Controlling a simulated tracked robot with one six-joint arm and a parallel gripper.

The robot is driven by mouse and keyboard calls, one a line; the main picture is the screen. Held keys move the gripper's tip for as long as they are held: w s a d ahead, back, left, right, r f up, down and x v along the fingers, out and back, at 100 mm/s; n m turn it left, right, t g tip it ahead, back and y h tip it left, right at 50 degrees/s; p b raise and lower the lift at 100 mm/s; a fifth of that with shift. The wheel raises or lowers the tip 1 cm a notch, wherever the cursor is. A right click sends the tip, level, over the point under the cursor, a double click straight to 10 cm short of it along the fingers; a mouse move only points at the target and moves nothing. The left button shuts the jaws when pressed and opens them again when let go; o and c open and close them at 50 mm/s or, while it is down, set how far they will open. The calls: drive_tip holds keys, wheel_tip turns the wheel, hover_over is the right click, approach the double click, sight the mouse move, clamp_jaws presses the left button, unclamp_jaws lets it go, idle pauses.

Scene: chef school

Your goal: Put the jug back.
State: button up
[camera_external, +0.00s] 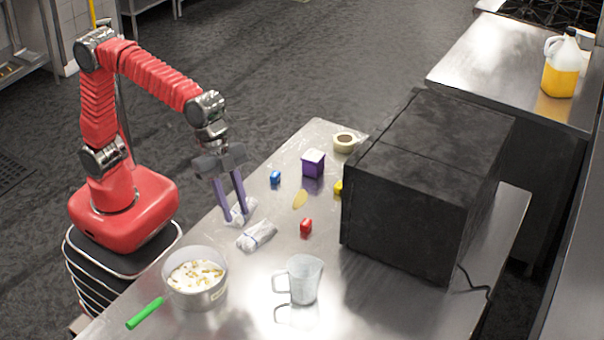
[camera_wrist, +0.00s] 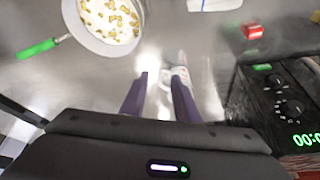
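A clear measuring jug (camera_external: 303,280) stands upright on the steel table, its handle towards the left. In the wrist view, a pale, see-through shape that looks like the jug (camera_wrist: 180,75) shows beside the right finger, partly hidden by it. The fingers also show in the wrist view (camera_wrist: 160,82). A second jug (camera_external: 562,78), with orange-yellow liquid, stands on the far right counter.
A pot of food (camera_external: 195,278) with a green handle (camera_external: 145,313) stands left of the jug. A black oven (camera_external: 420,190) stands to the right. Clear packets (camera_external: 257,236), a red block (camera_external: 306,226), a purple box (camera_external: 313,163) and a tape-like roll (camera_external: 345,142) lie farther back.

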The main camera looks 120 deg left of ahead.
drive_tip(key=s+a+f+n, duration=0.1)
drive_tip(key=s+a+n, duration=0.1)
drive_tip(key=s, duration=1.2)
drive_tip(key=s+a+f+n+t+y, duration=0.1)
drive_tip(key=s+a+f+n, duration=0.1)
drive_tip(key=s, duration=1.3)
drive_tip(key=shift+s+a+y, duration=0.25)
drive_tip(key=shift+a+y, duration=0.05)
drive_tip(key=shift+a, duration=0.05)
